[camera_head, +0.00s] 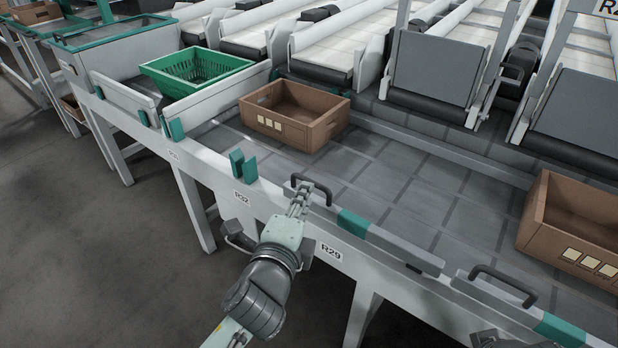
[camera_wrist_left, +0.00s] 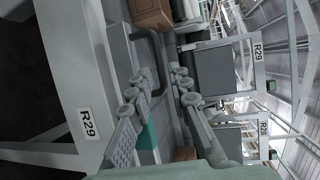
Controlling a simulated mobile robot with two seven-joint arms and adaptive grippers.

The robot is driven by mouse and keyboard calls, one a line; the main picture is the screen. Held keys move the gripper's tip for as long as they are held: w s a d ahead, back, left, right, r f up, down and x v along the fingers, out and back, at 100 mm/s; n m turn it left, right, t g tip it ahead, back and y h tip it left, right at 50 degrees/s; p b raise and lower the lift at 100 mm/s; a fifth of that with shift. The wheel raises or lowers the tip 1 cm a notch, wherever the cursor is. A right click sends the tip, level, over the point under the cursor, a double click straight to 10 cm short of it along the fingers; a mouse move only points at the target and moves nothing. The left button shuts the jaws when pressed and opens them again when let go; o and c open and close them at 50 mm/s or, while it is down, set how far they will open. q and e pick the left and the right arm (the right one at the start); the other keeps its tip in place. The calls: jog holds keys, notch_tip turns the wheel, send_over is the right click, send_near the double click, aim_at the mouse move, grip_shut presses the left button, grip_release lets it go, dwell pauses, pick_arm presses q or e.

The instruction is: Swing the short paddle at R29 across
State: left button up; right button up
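The short paddle at R29 is a grey bar with a teal section (camera_head: 352,224) and a black looped handle (camera_head: 312,188). It lies along the front edge of the sorting table, above the R29 label (camera_head: 331,252). My left gripper (camera_head: 299,198) is at the handle's near side. In the left wrist view the fingers of my left gripper (camera_wrist_left: 158,88) are spread, with the black handle (camera_wrist_left: 154,52) just ahead of and between the tips; I cannot tell whether they touch. A dark part at the bottom right may be my right gripper (camera_head: 488,339), mostly cut off.
A brown crate (camera_head: 312,137) stands on the grey table bed behind the handle; another (camera_head: 533,233) stands at the right. A second paddle with a black handle (camera_head: 503,283) lies along the edge to the right. Teal upright plates (camera_head: 237,163) stand left near R32. The bed between the crates is clear.

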aim_at(311, 180)
pick_arm(q)
jog(key=x, duration=0.6)
jog(key=shift+w+f, duration=0.1)
jog(key=shift+w, duration=0.1)
grip_shut()
